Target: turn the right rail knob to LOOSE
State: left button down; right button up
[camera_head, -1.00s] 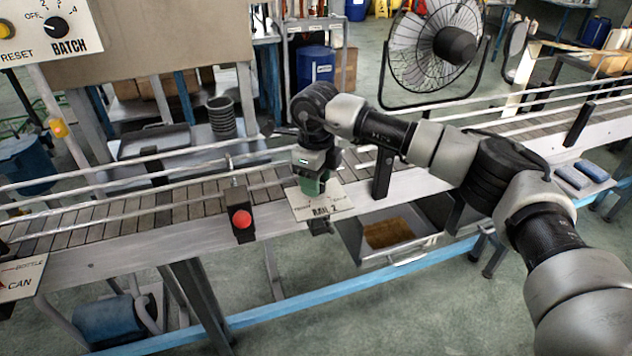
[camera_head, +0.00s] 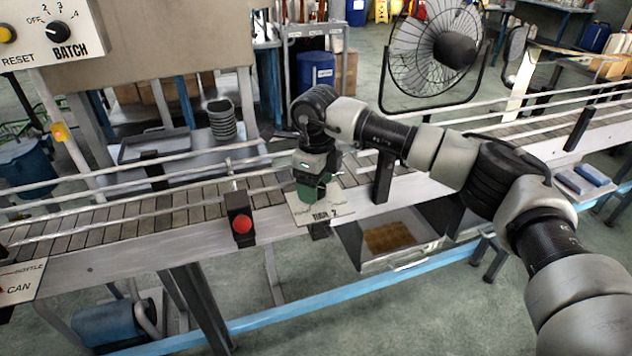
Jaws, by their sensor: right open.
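My right gripper (camera_head: 312,196) points down over the rail plate (camera_head: 338,214) at the near edge of the conveyor. The plate is cream-coloured, with dark lettering that is only partly legible. The gripper is open, with green at its finger end. The right rail knob cannot be made out; the gripper covers the area above the plate. Whether the fingers stand around the knob or touch it cannot be told. My left gripper is not in view.
A red button on a black box (camera_head: 241,222) is on the conveyor edge left of the gripper. Guide rails (camera_head: 130,195) run along the conveyor (camera_head: 110,235). A drawer (camera_head: 412,262) hangs below. A control panel (camera_head: 48,30) is at upper left, a fan (camera_head: 432,50) behind.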

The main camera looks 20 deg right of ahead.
notch_tip(320, 180, up, 11)
jog(key=b, duration=0.1)
jog(key=shift+b, duration=0.3)
jog(key=shift+f, duration=0.2)
